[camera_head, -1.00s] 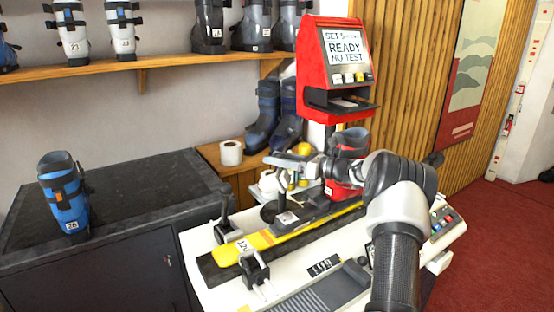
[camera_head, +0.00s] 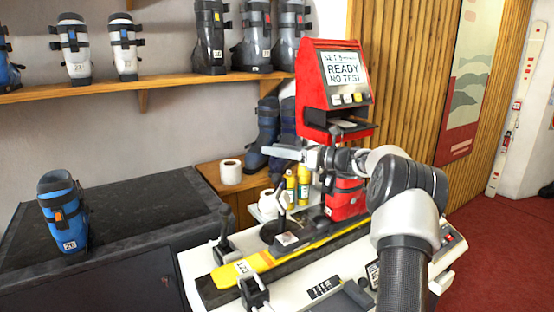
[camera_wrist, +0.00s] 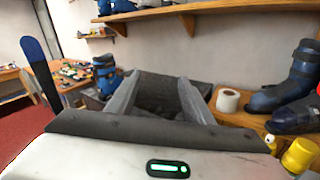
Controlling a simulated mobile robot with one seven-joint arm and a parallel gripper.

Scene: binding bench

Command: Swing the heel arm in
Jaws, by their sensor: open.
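My gripper (camera_head: 284,152) is raised in front of the red tester, above the far part of the machine bed, fingers pointing left. In the wrist view its two grey fingers (camera_wrist: 158,82) are apart with nothing between them. The red tester (camera_head: 327,90) reads "READY NO TEST". A red boot-like part (camera_head: 345,200) is partly hidden behind my arm.
Black clamps (camera_head: 224,238) stand by the ski on the white machine bed (camera_head: 195,265). Yellow bottles (camera_head: 303,188) and a paper roll (camera_head: 231,171) are behind it. A blue boot (camera_head: 63,212) stands on the dark cabinet (camera_head: 130,205). A boot shelf (camera_head: 165,75) runs along the wall.

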